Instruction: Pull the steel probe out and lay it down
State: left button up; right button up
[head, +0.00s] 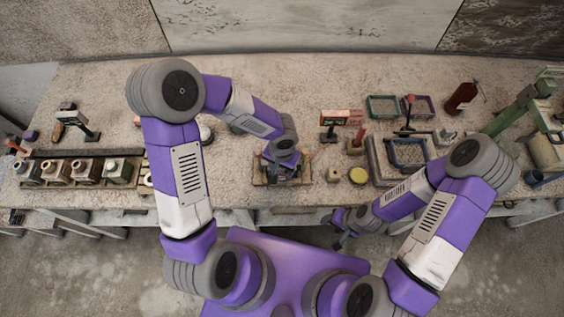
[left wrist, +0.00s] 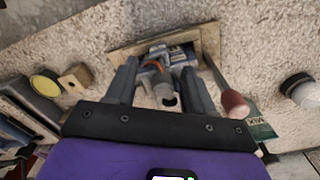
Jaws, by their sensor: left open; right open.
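My left gripper (head: 286,172) points down over a shallow wooden tray (head: 260,183) at the front of the table. In the left wrist view its open fingers (left wrist: 163,82) stand either side of a grey cylinder-like part on a blue-grey fixture (left wrist: 183,56). The fingers look apart from it. A slim rod with a red-brown rounded end (left wrist: 234,104) slants beside the right finger, outside the jaws. I cannot tell for sure which part is the steel probe. My right gripper (head: 338,232) is open and empty, low in front of the table edge.
Right of the tray are a small wooden block (head: 334,174) and a yellow round pad (head: 358,175). Further right stand a blue-grey frame (head: 407,152) and a green machine (head: 520,103). At left, several square blocks line a rack (head: 72,183).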

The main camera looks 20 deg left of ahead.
pick_arm(q)
jog(key=shift+f, duration=0.15)
grip_shut()
jog(key=c, duration=0.7)
grip_release()
grip_shut()
jog(key=shift+r, duration=0.25)
jog(key=shift+r+p, duration=2.1)
jog(key=shift+r, duration=0.6)
